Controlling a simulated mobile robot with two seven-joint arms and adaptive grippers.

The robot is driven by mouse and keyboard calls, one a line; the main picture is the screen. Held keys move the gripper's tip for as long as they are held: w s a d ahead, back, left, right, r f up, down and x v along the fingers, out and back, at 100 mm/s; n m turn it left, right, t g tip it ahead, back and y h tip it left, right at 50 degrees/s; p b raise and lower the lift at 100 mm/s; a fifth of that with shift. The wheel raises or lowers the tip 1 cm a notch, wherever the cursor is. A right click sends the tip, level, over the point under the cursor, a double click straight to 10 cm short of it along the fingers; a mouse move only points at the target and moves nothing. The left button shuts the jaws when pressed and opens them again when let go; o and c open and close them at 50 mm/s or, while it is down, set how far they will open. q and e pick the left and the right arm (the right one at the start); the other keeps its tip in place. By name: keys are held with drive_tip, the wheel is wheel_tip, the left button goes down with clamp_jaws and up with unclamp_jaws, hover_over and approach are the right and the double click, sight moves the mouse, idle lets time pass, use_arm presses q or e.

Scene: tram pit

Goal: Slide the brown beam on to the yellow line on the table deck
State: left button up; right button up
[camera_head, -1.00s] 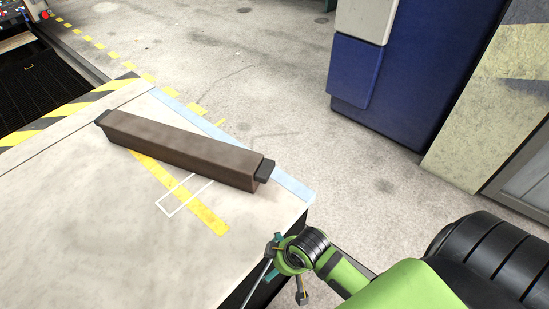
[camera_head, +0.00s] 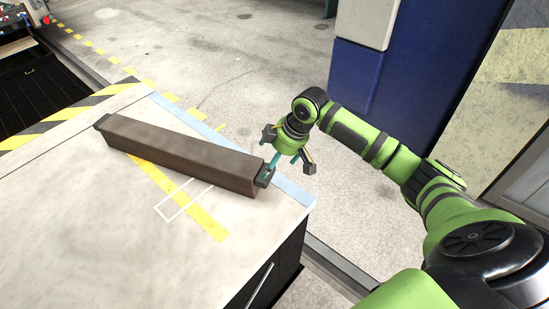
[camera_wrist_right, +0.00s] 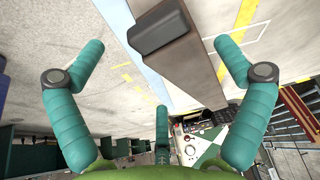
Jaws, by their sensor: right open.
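The brown beam (camera_head: 180,155) lies on the table deck (camera_head: 100,220), slanting from upper left to lower right, with a dark block at each end. My right gripper (camera_head: 288,152) is open at the beam's right end block (camera_head: 265,174). In the right wrist view, the end block (camera_wrist_right: 160,30) and beam (camera_wrist_right: 192,72) sit between the spread fingers (camera_wrist_right: 160,47); contact cannot be told. My left gripper is not in view.
A pale blue strip (camera_head: 295,192) runs along the deck's far edge, and a white outline (camera_head: 170,210) crosses the yellow line. A blue cabinet (camera_head: 356,80) stands on the floor behind. The near left deck is clear.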

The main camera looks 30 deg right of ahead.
sight(239, 172)
drive_tip(key=x, duration=0.6)
drive_tip(key=shift+w+a+f, duration=0.1)
drive_tip(key=shift+a+f, duration=0.05)
drive_tip(key=shift+f, duration=0.2)
